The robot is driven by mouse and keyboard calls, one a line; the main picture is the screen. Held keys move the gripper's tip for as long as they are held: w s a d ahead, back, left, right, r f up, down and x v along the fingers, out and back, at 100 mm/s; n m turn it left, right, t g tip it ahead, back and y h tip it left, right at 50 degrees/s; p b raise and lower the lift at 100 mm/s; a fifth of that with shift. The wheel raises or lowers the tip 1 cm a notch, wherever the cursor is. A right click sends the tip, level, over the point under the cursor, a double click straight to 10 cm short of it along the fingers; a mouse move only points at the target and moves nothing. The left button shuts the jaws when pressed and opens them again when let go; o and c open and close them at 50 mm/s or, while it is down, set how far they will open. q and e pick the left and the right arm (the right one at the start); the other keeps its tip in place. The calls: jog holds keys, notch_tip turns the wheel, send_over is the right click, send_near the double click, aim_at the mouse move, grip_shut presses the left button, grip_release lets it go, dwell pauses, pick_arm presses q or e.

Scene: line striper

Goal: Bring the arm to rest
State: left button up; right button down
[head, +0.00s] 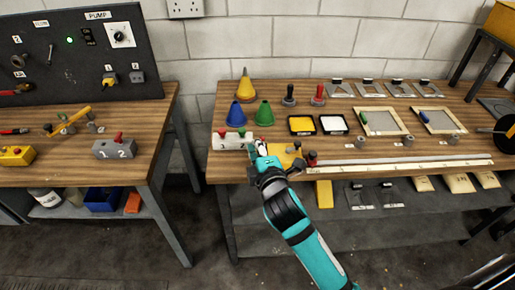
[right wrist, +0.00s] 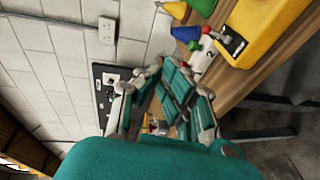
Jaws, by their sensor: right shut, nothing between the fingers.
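My right arm (head: 311,250), teal and black, reaches up from the bottom of the head view. Its right gripper (head: 258,146) is at the front edge of the right-hand bench, just right of a white numbered block (head: 231,142) with coloured knobs. A yellow piece (head: 285,157) shows just right of the gripper. In the right wrist view the teal fingers are shut and empty. I cannot tell from the head view whether the gripper touches the block. My left gripper is not in view.
The right-hand bench (head: 385,90) holds a blue cone (head: 237,113), a green cone (head: 263,113), paint trays (head: 333,125), framed screens (head: 380,121) and a long white rail (head: 420,163). The left bench (head: 143,114) carries a pump panel (head: 70,50). A gap separates the benches.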

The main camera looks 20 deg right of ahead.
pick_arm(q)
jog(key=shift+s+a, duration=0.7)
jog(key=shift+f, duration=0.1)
